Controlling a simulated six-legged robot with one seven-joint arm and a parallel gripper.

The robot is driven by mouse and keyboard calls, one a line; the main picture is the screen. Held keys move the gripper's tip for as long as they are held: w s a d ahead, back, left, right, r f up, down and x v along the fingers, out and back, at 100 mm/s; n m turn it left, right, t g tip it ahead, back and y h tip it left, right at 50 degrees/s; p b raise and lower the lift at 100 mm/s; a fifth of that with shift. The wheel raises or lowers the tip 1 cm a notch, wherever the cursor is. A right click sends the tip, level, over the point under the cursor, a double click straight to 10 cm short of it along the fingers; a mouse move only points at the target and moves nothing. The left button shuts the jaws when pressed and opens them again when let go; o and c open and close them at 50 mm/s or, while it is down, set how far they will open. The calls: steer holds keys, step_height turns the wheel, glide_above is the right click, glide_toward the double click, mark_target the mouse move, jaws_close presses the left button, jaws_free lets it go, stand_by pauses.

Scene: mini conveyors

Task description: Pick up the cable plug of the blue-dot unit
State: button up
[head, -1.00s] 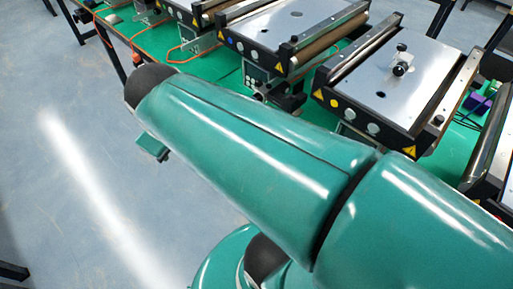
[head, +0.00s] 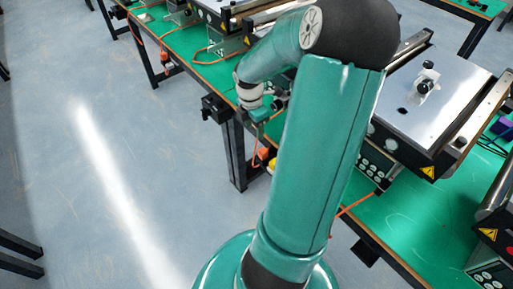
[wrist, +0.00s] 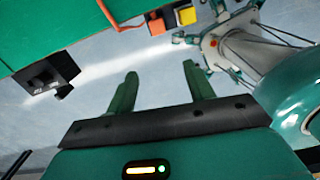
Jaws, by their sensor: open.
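The blue-dot unit is mostly hidden behind my arm in the head view, and its dot cannot be seen. An orange block-shaped plug (head: 262,154) hangs at the table's front edge, with a yellow block (head: 272,165) beside it. In the wrist view the orange plug (wrist: 155,25) and the yellow block (wrist: 187,16) are beyond my fingertips, at the top. An orange cable (wrist: 106,13) runs close to the orange plug. Which unit this plug belongs to cannot be told. My gripper (wrist: 160,70) is open and empty, apart from both; it is small and partly hidden in the head view.
A black box (wrist: 50,75) sits at the table edge, left of my fingers in the wrist view; a similar box (head: 215,107) shows in the head view. Green tables (head: 420,225) carry conveyor units (head: 430,95). Another orange plug (head: 167,66) hangs farther left. The left floor is open.

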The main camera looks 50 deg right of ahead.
steer(key=d+f, duration=0.2)
steer(key=n, duration=0.1)
glide_above(262, 151)
steer(key=f, duration=0.8)
steer(key=shift+w+a, duration=0.2)
steer(key=shift+s+d+f, duration=0.1)
steer(key=shift+f, duration=1.25)
steer(key=shift+s+d+f, duration=0.1)
steer(key=shift+f, duration=1.25)
steer(key=c, duration=1.1)
steer(key=shift+r, duration=0.1)
